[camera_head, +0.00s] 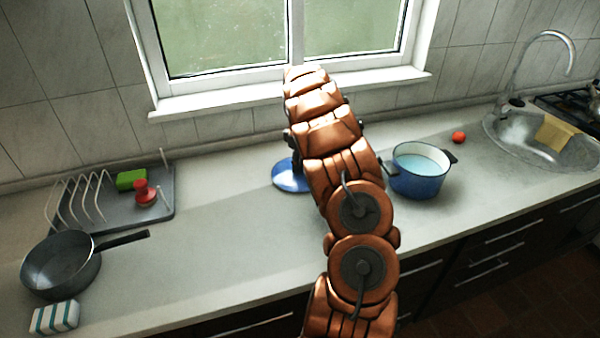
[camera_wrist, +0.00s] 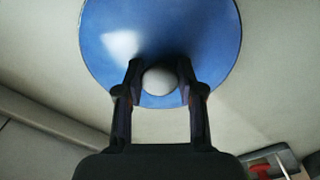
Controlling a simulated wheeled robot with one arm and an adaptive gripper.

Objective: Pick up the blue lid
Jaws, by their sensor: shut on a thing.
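I cannot tell whether the lid touches the counter. In the head view the gripper is mostly hidden behind my arm.
A blue pot (camera_head: 421,174) with pale contents stands right of my arm. A red ball-like thing (camera_head: 459,137) and the sink (camera_head: 540,148) are farther right. At the left are a dish rack (camera_head: 120,212), a dark pan (camera_head: 62,268) and a striped sponge (camera_head: 55,317). The counter (camera_head: 215,240) between is clear.

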